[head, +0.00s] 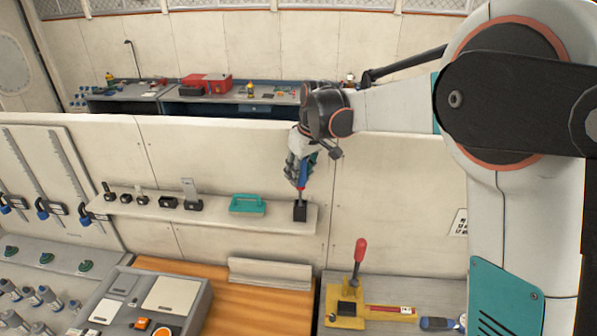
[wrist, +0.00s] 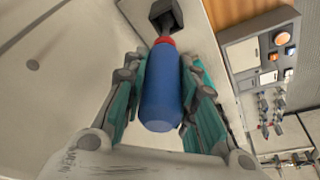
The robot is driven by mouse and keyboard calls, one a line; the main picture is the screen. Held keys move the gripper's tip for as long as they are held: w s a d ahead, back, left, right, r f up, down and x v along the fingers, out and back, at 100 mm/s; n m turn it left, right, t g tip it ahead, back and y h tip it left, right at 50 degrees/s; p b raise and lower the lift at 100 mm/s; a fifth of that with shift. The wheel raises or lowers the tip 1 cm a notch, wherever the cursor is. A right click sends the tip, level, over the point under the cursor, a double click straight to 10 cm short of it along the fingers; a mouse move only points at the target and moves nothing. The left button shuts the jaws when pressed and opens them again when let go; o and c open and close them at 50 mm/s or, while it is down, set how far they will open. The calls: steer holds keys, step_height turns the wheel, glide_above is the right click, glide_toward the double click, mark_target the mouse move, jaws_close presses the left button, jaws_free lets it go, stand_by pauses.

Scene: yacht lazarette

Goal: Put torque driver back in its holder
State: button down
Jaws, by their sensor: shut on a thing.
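The torque driver (wrist: 162,92) has a thick blue handle with a red collar and shows large in the wrist view. In the head view the driver (head: 302,180) hangs upright, its lower end at a small black holder (head: 300,211) on the right end of the wall shelf. The holder also shows in the wrist view (wrist: 166,15), at the driver's far end. I cannot tell how deep the tip sits in it. My gripper (head: 298,170) is shut around the blue handle, with a finger on each side; it also shows in the wrist view (wrist: 160,100).
Below stand a wooden bench (head: 240,302), a grey control panel (head: 150,300) and a red-handled toggle clamp (head: 358,260). The wall rises close behind the shelf.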

steer(key=shift+f+b, duration=0.65)
steer(key=shift+f, duration=0.3)
steer(key=c, duration=1.2)
jaws_free()
steer(key=shift+r, duration=0.1)
steer(key=v, duration=1.1)
steer(key=shift+s+r, duration=0.1)
steer(key=shift+r, duration=0.3)
steer(key=shift+d, duration=0.1)
steer(key=s+d+f+m+t+b, duration=0.1)
steer(key=s+d+f+b, duration=0.3)
steer(key=s+f+b, duration=0.5)
steer(key=s+d+f+m+t+h+b, duration=0.1)
steer(key=s+d+f+m+t+b, duration=0.1)
steer(key=s+f+b, duration=0.8)
steer(key=s+d+f+m+t+h+b, duration=0.1)
steer(key=s+d+f+m+b, duration=0.3)
steer(key=s+f+b, duration=0.5)
steer(key=s+d+f, duration=0.2)
steer(key=s+f, duration=0.2)
steer(key=f, duration=0.4)
steer(key=shift+d+f, duration=0.3)
steer(key=shift+d, duration=0.05)
